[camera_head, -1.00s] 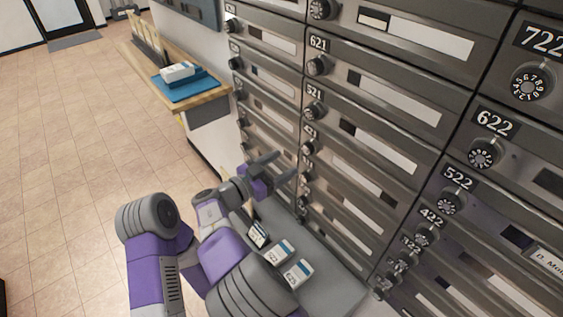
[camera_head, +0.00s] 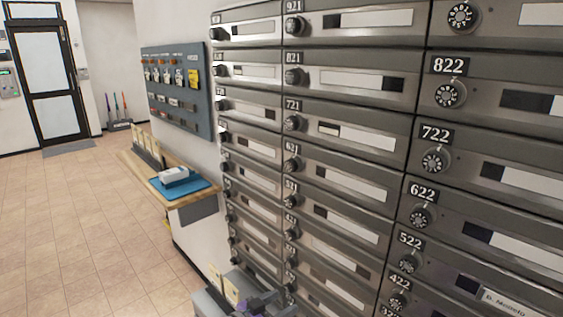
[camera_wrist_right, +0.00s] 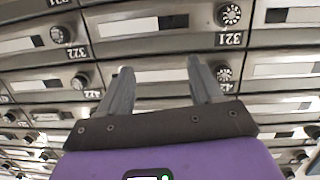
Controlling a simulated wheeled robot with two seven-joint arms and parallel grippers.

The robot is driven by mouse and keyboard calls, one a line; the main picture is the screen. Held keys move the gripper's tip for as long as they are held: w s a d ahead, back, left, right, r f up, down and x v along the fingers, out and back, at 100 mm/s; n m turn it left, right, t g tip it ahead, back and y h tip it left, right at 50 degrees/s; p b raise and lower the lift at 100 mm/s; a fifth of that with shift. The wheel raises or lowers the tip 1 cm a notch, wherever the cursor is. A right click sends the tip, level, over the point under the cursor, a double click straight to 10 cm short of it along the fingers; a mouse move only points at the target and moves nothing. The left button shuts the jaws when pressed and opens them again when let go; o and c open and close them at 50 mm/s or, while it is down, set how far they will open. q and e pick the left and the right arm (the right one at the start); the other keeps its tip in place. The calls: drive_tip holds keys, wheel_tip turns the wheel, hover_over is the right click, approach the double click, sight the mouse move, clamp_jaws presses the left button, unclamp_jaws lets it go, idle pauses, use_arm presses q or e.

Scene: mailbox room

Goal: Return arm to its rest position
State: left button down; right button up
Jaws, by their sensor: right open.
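My right gripper (camera_wrist_right: 156,92) shows in the right wrist view with its two grey fingers apart and nothing between them. The mailbox doors (camera_wrist_right: 145,50) fill the background beyond the fingertips; whether the fingers touch them I cannot tell. The rest of my right arm is out of that view. My left gripper is not in view.
A wall of numbered metal mailboxes (camera_head: 340,160) with dial knobs fills the right. A wooden shelf (camera_head: 140,166) with a blue mat (camera_head: 193,189) and a white item (camera_head: 174,175) juts from the wall at left. A key board (camera_head: 175,90) hangs above. The tiled floor (camera_head: 70,220) at left is clear.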

drive_tip(key=s+d+f+n+g+y+p, duration=0.1)
drive_tip(key=s+d+f+n+g+y, duration=0.2)
drive_tip(key=f, duration=0.5)
drive_tip(key=s+d+f+g+y+p, duration=0.1)
drive_tip(key=s+d+f+g, duration=0.3)
drive_tip(key=f, duration=0.3)
drive_tip(key=s+d+f+n+g+y+p, duration=0.1)
drive_tip(key=s+d+f+n+g+y, duration=0.1)
drive_tip(key=s+d+f, duration=0.45)
drive_tip(key=s+a+f+y+p, duration=0.1)
drive_tip(key=s+y+p, duration=0.1)
drive_tip(key=s+y, duration=0.3)
drive_tip(key=s+a+f+n+y+p, duration=0.1)
drive_tip(key=s+y, duration=0.4)
drive_tip(key=s, duration=0.5)
drive_tip(key=shift+a+f+g+p, duration=0.4)
drive_tip(key=shift+a+p, duration=0.2)
drive_tip(key=shift+p, duration=0.7)
